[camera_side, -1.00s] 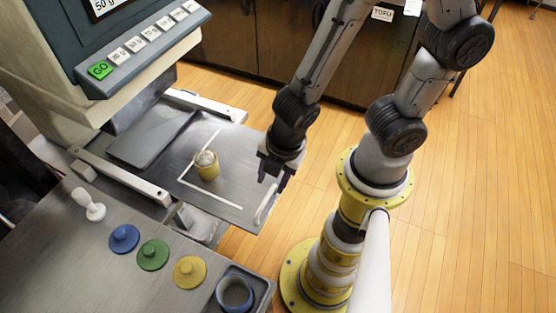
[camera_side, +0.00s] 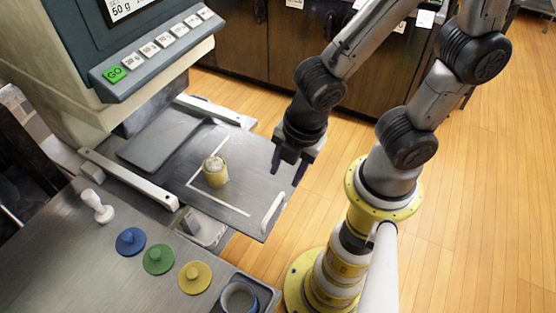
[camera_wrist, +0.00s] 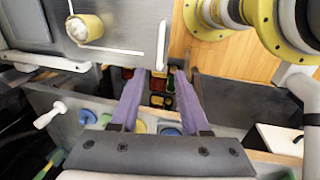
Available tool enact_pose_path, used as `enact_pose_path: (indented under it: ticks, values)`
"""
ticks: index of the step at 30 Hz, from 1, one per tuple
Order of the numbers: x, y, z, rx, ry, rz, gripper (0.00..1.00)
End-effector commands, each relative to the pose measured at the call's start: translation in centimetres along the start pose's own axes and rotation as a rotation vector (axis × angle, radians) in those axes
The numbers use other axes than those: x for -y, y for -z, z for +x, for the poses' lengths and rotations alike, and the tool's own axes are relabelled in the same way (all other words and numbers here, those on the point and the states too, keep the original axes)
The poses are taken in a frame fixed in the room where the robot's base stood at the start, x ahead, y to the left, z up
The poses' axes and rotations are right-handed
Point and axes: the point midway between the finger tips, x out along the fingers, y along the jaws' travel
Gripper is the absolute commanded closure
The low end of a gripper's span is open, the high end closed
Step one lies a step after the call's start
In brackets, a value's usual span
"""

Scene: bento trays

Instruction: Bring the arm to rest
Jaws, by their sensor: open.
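My gripper (camera_side: 291,172) is open and empty. In the side view it hangs in the air above the right edge of the metal drawer tray (camera_side: 255,190), fingers pointing down. Its two purple fingers (camera_wrist: 153,95) stand apart in the wrist view with nothing between them. The cup also shows at the upper left of the wrist view (camera_wrist: 90,27).
A machine with a green GO button (camera_side: 114,74) stands at the left. A counter holds a white stamp-like piece (camera_side: 98,206), a blue lid (camera_side: 131,240), a green lid (camera_side: 159,259), a yellow lid (camera_side: 195,277) and a dark ring (camera_side: 238,296) in a holder. Wooden floor lies open at the right.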

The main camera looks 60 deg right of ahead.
Motion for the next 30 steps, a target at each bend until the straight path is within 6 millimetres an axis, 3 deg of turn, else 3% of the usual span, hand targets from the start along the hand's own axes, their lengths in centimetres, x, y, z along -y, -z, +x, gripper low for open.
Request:
enact_pose_path:
  ticks: [5, 9, 12, 16, 20, 24, 30]
  values:
    - [-2.7, -2.0, -1.8, -0.031, -0.076, 0.15, 0.54]
    - [-5.4, -5.8, -5.8, -0.075, -0.193, 0.443, 0.54]
    - [-5.8, -8.6, -8.8, -0.106, -0.26, 0.695, 0.54]
    - [-5.0, -11.2, -12.0, -0.153, -0.318, 1.009, 0.54]
    - [-3.2, -12.4, -14.4, -0.212, -0.332, 1.298, 0.54]
    - [-1.8, -11.9, -14.8, -0.239, -0.271, 1.464, 0.54]
    - [-1.1, -11.7, -14.4, -0.232, -0.227, 1.551, 0.54]
